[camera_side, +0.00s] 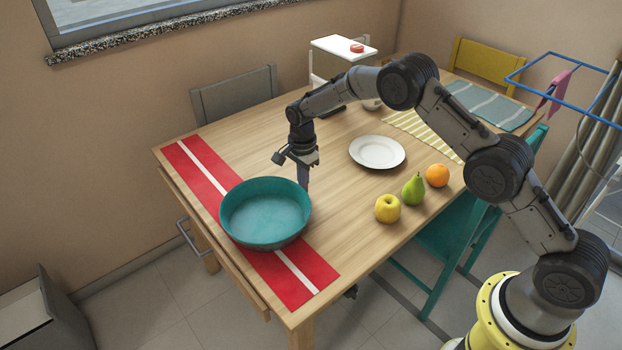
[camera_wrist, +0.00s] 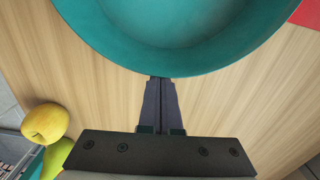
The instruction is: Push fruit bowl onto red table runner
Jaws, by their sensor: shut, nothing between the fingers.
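The teal fruit bowl (camera_side: 265,216) stands upright and empty at the left end of the table, mostly over the red table runner (camera_side: 316,266). Its right side reaches past the runner over bare wood. The runner is red with a white centre stripe. My gripper (camera_side: 303,188) is shut and empty, pointing down at the bowl's right rear side. In the wrist view the closed fingertips (camera_wrist: 160,80) meet the near rim of the bowl (camera_wrist: 172,62); I cannot tell whether they touch it. A corner of the runner (camera_wrist: 306,14) shows at top right.
A yellow apple (camera_side: 388,208), a green pear (camera_side: 413,189) and an orange (camera_side: 437,175) lie near the table's right edge. A white plate (camera_side: 377,152) is behind them. A striped yellow cloth (camera_side: 425,135) lies farther back. Bare wood lies between bowl and plate.

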